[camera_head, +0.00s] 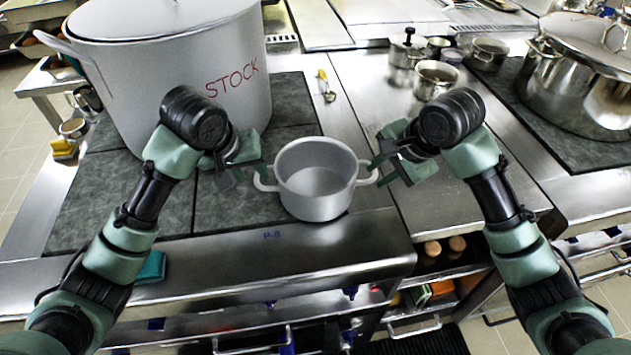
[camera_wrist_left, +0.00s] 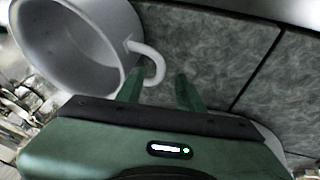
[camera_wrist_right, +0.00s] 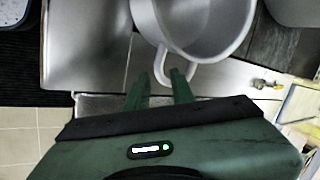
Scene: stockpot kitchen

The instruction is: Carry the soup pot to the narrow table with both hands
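The soup pot (camera_head: 316,180) is a small, light grey, open pot with a loop handle on each side. It stands upright and looks empty, near the counter's front edge. My left gripper (camera_head: 250,174) is open at its left handle (camera_wrist_left: 152,62); one finger overlaps the handle in the left wrist view, the other is apart. My right gripper (camera_head: 378,170) is open at the right handle (camera_wrist_right: 176,72); one finger overlaps the handle, the other is to its left. I cannot tell whether the fingers touch. I cannot identify the narrow table for certain.
A large white pot marked STOCK (camera_head: 180,75) stands behind my left arm. A big steel pot (camera_head: 580,80) is at the right. Smaller steel pots (camera_head: 436,80) and a ladle (camera_head: 327,88) lie further back. A teal cloth (camera_head: 152,268) is at the front edge.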

